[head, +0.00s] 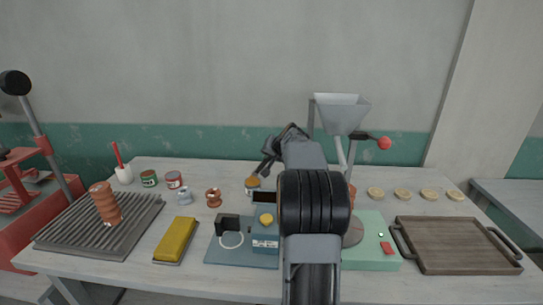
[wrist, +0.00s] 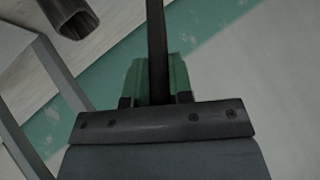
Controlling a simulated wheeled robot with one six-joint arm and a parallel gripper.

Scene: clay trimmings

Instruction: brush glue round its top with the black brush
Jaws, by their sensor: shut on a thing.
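My gripper (wrist: 158,88) is shut on a thin black rod (wrist: 157,40), which looks like the handle of the black brush. The rod runs up out of the wrist view, and its bristles are not seen there. In the head view my gripper (head: 266,164) is over the back middle of the table, beside a small tan-topped item (head: 252,183); I cannot tell whether they touch. A ribbed terracotta piece (head: 106,203) leans slightly on a grey slatted tray (head: 62,238) at left. Another terracotta piece (head: 351,193) is mostly hidden behind my arm.
A grey hopper (head: 340,112) with a red-knobbed lever stands behind my arm. A green machine (head: 370,258) and brown wooden tray (head: 455,262) lie at right. A blue device (head: 240,253), yellow block (head: 176,240), copper spool (head: 213,197) and several tins and discs fill the table.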

